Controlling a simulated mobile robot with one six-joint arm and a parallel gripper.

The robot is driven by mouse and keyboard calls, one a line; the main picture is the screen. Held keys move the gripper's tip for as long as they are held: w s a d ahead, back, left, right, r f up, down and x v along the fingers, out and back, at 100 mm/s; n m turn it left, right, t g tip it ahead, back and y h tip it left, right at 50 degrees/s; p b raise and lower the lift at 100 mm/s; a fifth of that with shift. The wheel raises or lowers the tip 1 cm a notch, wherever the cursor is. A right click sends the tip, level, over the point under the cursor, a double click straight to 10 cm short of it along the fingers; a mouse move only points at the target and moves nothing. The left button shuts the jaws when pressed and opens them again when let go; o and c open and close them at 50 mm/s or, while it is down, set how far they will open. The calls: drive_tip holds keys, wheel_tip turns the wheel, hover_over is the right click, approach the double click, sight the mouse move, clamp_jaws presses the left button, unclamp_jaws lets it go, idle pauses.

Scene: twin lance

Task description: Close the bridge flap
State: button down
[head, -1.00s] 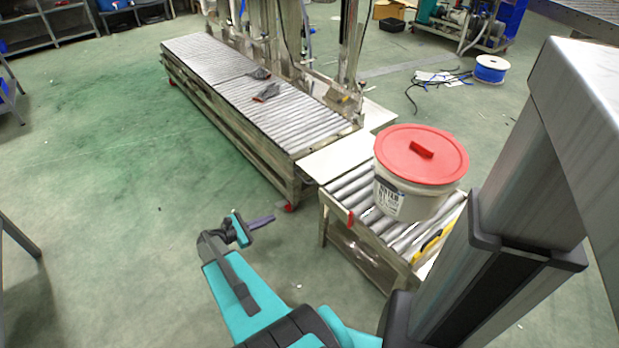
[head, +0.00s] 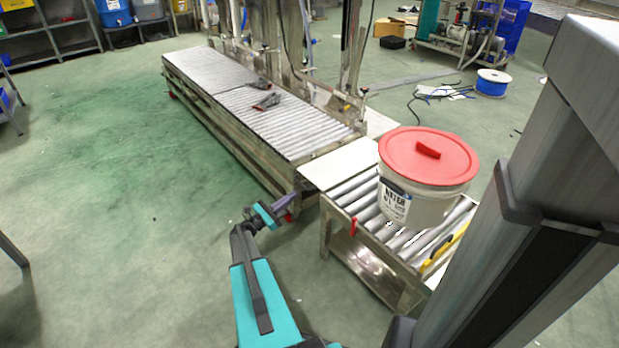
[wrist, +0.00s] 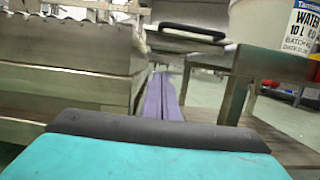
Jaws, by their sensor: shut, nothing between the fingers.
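The bridge flap looks to be the pale flat plate (head: 340,164) between the long roller conveyor (head: 262,112) and the short roller table (head: 385,222). In the head view it looks roughly level; I cannot tell if its far edge rests on the long conveyor. My gripper (head: 289,200) is shut and empty, its purple fingers low in front of the gap, left of the flap. In the wrist view the fingers (wrist: 165,97) point into the gap between the two frames. A black handle-like bar (wrist: 193,31) shows above and ahead of them.
A white bucket (head: 408,205) with a red lid stands on the short table. A yellow part (head: 445,247) is at that table's front edge. The green floor to the left is clear.

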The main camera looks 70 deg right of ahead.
drive_tip(key=s+d+r+b, duration=0.5)
drive_tip(key=d+r, duration=0.1)
drive_tip(key=d, duration=0.2)
drive_tip(key=shift+s+r, duration=0.15)
drive_tip(key=shift+r, duration=0.05)
idle(0.6)
drive_tip(key=shift+d, duration=0.1)
drive_tip(key=shift+s, duration=0.1)
drive_tip(key=shift+r, duration=0.2)
drive_tip(key=shift+m, duration=0.3)
